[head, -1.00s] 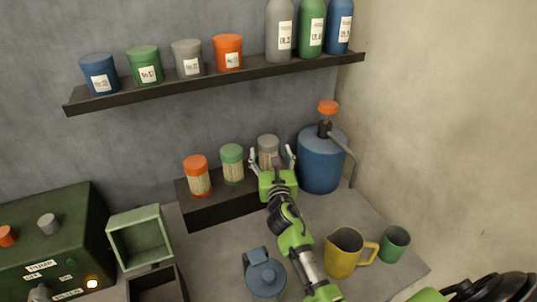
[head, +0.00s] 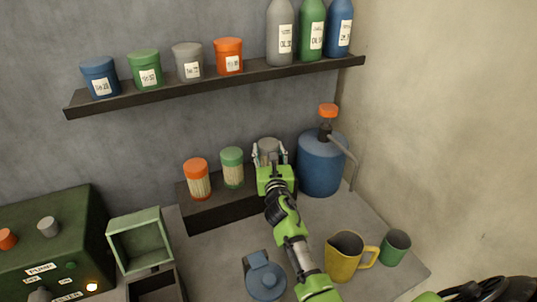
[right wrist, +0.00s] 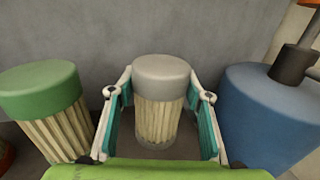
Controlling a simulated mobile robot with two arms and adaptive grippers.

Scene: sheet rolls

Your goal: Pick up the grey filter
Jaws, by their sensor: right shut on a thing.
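The grey filter (head: 268,146) has a grey cap and a pleated cream body. It stands upright on the low dark ledge (head: 222,207), at the right end of the row of filters. My right gripper (head: 269,158) is around it, one finger on each side, and is shut on it. In the right wrist view the grey filter (right wrist: 160,100) sits between the two teal-padded fingers (right wrist: 160,118). Its lower front is partly hidden by my gripper in the head view. My left gripper is not in view.
A green-capped filter (head: 232,167) and an orange-capped filter (head: 197,179) stand to the left. A blue pump canister (head: 321,165) stands close on the right.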

